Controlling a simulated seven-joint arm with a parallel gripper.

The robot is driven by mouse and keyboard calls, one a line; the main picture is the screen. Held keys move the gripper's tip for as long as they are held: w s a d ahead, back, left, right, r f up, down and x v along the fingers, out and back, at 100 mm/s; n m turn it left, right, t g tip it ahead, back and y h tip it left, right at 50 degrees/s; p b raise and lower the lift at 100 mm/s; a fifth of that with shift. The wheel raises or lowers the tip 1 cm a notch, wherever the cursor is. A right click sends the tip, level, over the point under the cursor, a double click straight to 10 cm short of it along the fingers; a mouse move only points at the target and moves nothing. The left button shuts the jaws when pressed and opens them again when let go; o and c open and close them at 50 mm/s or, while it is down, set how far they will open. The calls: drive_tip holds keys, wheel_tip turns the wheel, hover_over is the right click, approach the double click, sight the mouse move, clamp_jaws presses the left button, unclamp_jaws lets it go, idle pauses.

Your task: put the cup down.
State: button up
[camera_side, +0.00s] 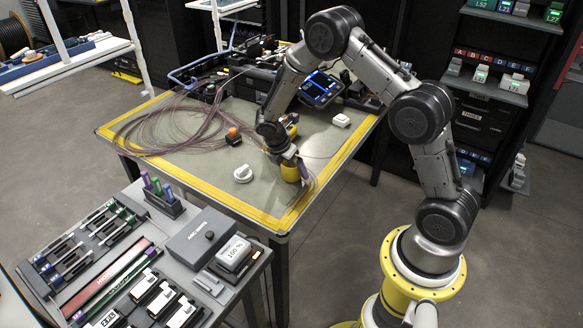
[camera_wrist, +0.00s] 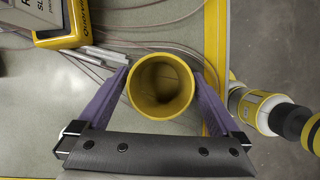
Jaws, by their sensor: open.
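The yellow cup (camera_wrist: 162,82) is upright in the wrist view, and I look down into its open, empty-looking mouth. In the side view the cup (camera_side: 290,173) is at the table's right front part, partly hidden by my gripper, and appears to rest on the surface. My gripper (camera_wrist: 163,76) is open, with one purple finger on each side of the cup. The left finger is close to the cup wall; I cannot tell whether either finger touches it. In the side view my gripper (camera_side: 303,172) is low at the cup.
The grey table (camera_side: 205,165) has a yellow border. A white round object (camera_side: 242,174) and an orange-topped black object (camera_side: 233,136) lie left of the cup. Thin cables (camera_side: 150,130) coil at the back left. A yellow device (camera_wrist: 62,22) is near the cup. A tool cart (camera_side: 140,262) stands in front.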

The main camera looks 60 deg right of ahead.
drive_tip(key=s+a+r+m+t+y, duration=0.15)
drive_tip(key=a+r, duration=0.25)
drive_tip(key=r, duration=0.6)
drive_tip(key=s+a+r+m, duration=0.3)
drive_tip(key=r, duration=0.7)
drive_tip(key=s+a+r+m+t+y, duration=0.1)
drive_tip(key=s+a+r+m+t, duration=0.1)
drive_tip(key=s+m, duration=0.4)
drive_tip(key=s+a+r+m+t+y, duration=0.2)
drive_tip(key=s+a+r+m, duration=0.3)
drive_tip(key=s, duration=0.9)
drive_tip(key=shift+s+a+m+t, duration=0.3)
drive_tip(key=shift+a+m+t, duration=0.05)
drive_tip(key=shift+a+m, duration=0.2)
